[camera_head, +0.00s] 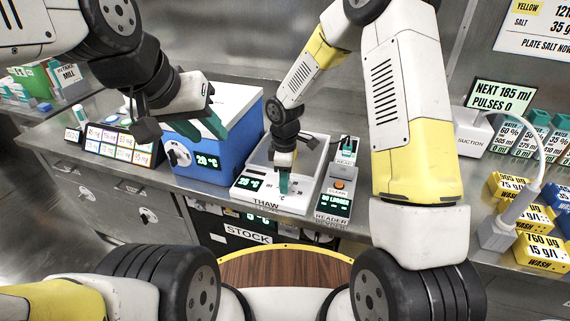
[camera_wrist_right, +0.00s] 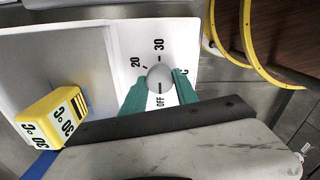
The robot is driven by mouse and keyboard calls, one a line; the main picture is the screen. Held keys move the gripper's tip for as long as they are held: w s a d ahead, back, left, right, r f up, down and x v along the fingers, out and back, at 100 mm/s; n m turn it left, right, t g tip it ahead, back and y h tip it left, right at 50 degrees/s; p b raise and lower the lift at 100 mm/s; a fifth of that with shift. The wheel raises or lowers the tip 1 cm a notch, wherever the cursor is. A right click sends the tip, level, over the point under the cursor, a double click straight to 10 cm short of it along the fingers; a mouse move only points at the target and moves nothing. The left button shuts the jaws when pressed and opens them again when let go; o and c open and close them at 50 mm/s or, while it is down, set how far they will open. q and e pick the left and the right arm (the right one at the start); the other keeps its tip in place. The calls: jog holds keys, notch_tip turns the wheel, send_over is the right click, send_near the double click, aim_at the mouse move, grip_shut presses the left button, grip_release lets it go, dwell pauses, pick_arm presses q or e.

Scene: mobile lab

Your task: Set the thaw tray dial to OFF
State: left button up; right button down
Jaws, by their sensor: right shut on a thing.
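The thaw tray (camera_head: 262,190), a white unit labelled THAW with a green display reading 20 °C, stands on the steel bench. Its round grey dial (camera_wrist_right: 160,77) shows in the right wrist view, with marks 20, 30 and OFF around it. A dark line lies on the OFF side of the dial; I cannot tell if it is the pointer or a scale mark. My right gripper (camera_wrist_right: 159,92) has its teal fingers on both sides of the dial, shut on it; in the head view it (camera_head: 284,186) hides the dial. My left gripper (camera_head: 216,122) hangs above the blue unit, its opening unclear.
A blue unit (camera_head: 207,149) with its own dial and display stands left of the tray, and a reader (camera_head: 337,197) stands right. A yellow block (camera_wrist_right: 56,118) marked 30 °C is near the dial. Label cards (camera_head: 112,142) and yellow wash blocks (camera_head: 536,219) flank them.

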dwell(0.3)
jog(key=c, duration=0.9)
grip_release()
jog(key=shift+c, duration=0.2)
jog(key=shift+r, duration=3.95)
jog(key=s+d+r+m+t, duration=0.1)
jog(key=s+d+r+m, duration=0.3)
jog(key=r, duration=0.3)
jog(key=s+d+r+m+t, duration=0.25)
jog(key=d+r, duration=0.25)
jog(key=r, duration=0.3)
jog(key=s+d+r+m+t+y, duration=0.1)
jog(key=s+d+r+m, duration=0.1)
jog(key=s+m, duration=0.3)
jog(key=s+d+r+m+t+y, duration=0.1)
jog(key=s+d+r+m, duration=0.2)
jog(key=s, duration=0.5)
notch_tip(320, 180, up, 2)
jog(key=shift+s+d+r+m+t, duration=0.15)
jog(key=shift+d+m+t, duration=0.15)
jog(key=shift+m, duration=0.55)
